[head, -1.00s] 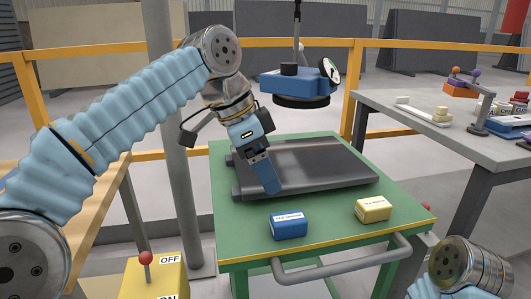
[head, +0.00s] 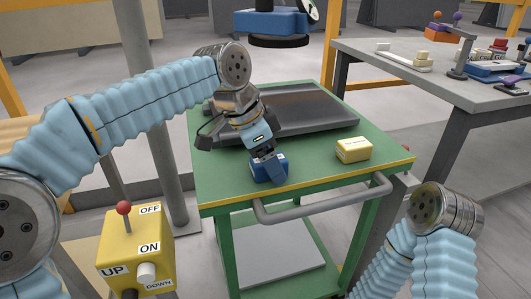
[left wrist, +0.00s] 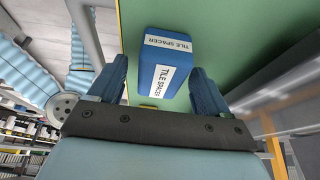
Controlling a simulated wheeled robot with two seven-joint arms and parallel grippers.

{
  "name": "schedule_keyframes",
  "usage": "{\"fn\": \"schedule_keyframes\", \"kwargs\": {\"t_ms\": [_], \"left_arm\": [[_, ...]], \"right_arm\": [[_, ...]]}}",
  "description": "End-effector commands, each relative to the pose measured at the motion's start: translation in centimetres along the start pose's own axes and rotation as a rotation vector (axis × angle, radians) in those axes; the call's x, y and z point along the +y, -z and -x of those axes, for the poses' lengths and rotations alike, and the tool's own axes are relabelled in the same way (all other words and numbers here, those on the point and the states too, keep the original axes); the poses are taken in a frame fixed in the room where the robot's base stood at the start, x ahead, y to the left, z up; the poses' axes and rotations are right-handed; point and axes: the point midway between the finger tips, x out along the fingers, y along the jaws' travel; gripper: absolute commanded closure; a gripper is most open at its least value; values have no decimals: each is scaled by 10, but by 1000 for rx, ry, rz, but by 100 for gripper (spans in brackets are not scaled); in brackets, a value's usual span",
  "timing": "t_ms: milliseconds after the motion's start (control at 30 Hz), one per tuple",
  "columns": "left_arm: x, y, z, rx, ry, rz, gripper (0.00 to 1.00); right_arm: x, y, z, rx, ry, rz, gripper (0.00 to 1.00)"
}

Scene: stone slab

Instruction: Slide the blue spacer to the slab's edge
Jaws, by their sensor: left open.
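The blue spacer (head: 258,173), a small block labelled "TILE SPACER", lies on the green cart top near its front edge, apart from the dark slab (head: 310,103) behind it. My left gripper (head: 270,168) is over the spacer and hides part of it. In the left wrist view, the spacer (left wrist: 165,62) shows between the two spread fingers of my left gripper (left wrist: 160,70), with a gap visible beside it. The gripper is open. Part of my right arm shows at the lower right, but its gripper is out of view.
A yellow spacer block (head: 353,149) sits to the right on the green cart (head: 320,168). A grey handle (head: 320,204) runs along the cart's front. A blue suction lifter (head: 270,22) hangs behind the slab. A yellow control box (head: 128,245) stands at lower left, and a grey table (head: 440,75) at right.

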Motion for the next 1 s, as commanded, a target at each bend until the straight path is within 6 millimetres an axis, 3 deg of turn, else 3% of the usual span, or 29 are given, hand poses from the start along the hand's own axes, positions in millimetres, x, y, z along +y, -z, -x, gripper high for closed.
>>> {"fn": "schedule_keyframes", "kwargs": {"t_ms": [167,500,1000], "left_arm": [[0,0,0,0,0,0,25],[0,0,0,0,0,0,78],[-21,1,2,0,0,1,80]], "right_arm": [[0,0,0,0,0,0,57],[0,0,0,0,0,0,57],[-6,0,17,0,0,0,57]]}}
